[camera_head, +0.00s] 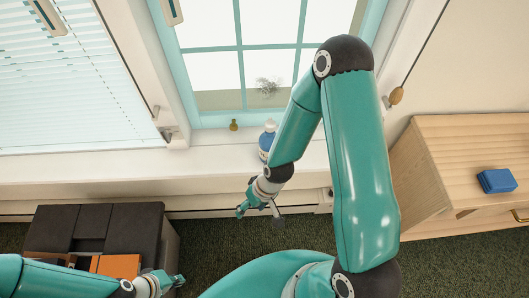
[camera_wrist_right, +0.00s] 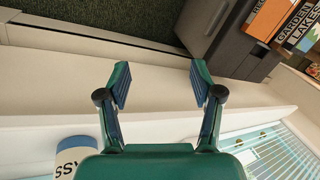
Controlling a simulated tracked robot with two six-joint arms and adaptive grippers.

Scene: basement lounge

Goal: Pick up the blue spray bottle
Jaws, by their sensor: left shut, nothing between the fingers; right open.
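A blue and white bottle (camera_head: 267,140) stands on the white window sill, partly hidden by my right arm. I cannot make out a spray head on it. In the right wrist view a white and blue container (camera_wrist_right: 77,153), apparently the same bottle, shows at the lower left with dark letters, cut off by my gripper's body. My right gripper (camera_head: 259,214) is open and empty, in front of the sill and apart from the bottle. Its two fingers (camera_wrist_right: 160,76) are spread in the wrist view. My left gripper (camera_head: 173,280) is shut and empty at the lower left, by the dark cabinet.
A small brownish-yellow object (camera_head: 234,125) stands on the sill left of the bottle. A dark cabinet (camera_head: 83,222) with books (camera_head: 118,266) is at lower left. A wooden dresser (camera_head: 455,150) with a blue box (camera_head: 497,180) is at right. Blinds (camera_head: 70,90) hang at left.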

